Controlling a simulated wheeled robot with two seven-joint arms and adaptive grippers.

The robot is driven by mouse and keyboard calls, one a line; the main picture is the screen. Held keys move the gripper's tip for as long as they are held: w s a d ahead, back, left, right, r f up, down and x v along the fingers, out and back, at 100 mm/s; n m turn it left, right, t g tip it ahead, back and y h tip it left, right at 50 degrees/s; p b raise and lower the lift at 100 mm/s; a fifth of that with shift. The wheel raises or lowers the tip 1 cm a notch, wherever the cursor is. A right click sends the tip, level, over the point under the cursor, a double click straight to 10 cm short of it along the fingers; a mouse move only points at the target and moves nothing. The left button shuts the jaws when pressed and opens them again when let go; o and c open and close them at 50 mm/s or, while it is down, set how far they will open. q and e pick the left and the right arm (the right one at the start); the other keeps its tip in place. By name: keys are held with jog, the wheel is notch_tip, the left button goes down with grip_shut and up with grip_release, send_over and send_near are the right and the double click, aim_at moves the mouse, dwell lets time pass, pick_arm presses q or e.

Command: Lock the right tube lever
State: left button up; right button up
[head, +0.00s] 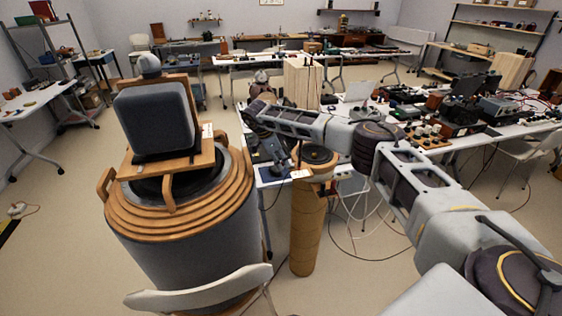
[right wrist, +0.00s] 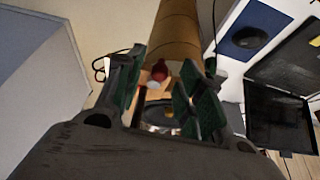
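A brown cardboard tube (head: 306,225) stands upright in the middle of the head view, with a round black speaker (head: 317,155) in a wooden ring at its top. The tube also shows in the right wrist view (right wrist: 172,30). A small red rounded part (right wrist: 160,70), possibly the lever, shows near the tube between the fingertips, with wood and a pale piece beside it. My right gripper (head: 254,112) is at the end of the arm reaching left behind the tube. In the right wrist view (right wrist: 160,88) its green-padded fingers are apart with nothing clamped. My left gripper is not seen.
A large grey drum (head: 180,245) with stacked wooden rings carries a grey speaker box (head: 157,118) at left. A white chair back (head: 200,289) is in front. A crowded bench (head: 480,130) lies right, with cables on the floor. Open floor shows at far left.

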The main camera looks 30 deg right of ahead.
jog(key=v, duration=1.1)
jog(key=shift+a+r, duration=0.25)
jog(key=shift+f, duration=0.1)
